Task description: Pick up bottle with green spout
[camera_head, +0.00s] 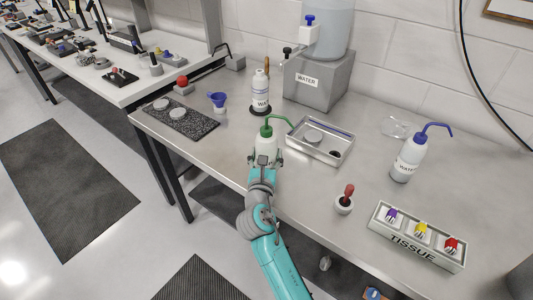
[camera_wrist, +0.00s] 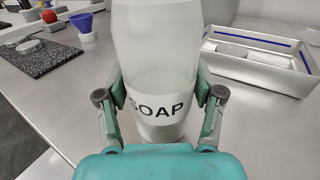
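The bottle with the green spout (camera_head: 266,143) is white and translucent and stands upright near the front edge of the metal table (camera_head: 225,150). Its green spout (camera_head: 280,120) bends to the right in the head view. In the wrist view the bottle (camera_wrist: 158,40) fills the middle and carries a SOAP label. My gripper (camera_head: 264,158) is at the bottle's lower body. In the wrist view its fingers (camera_wrist: 160,95) lie against both sides of the bottle, with no clear gap. The bottle's top is out of the wrist view. I cannot tell whether its base touches the table.
A metal tray (camera_head: 322,154) stands close to the right. A black slab (camera_head: 197,126), a blue funnel (camera_head: 217,100) and a white WATER bottle (camera_head: 261,92) stand behind and left. A blue-spouted WATER bottle (camera_head: 408,160), a red-topped item (camera_head: 345,200) and a TISSUE box (camera_head: 413,247) are further right.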

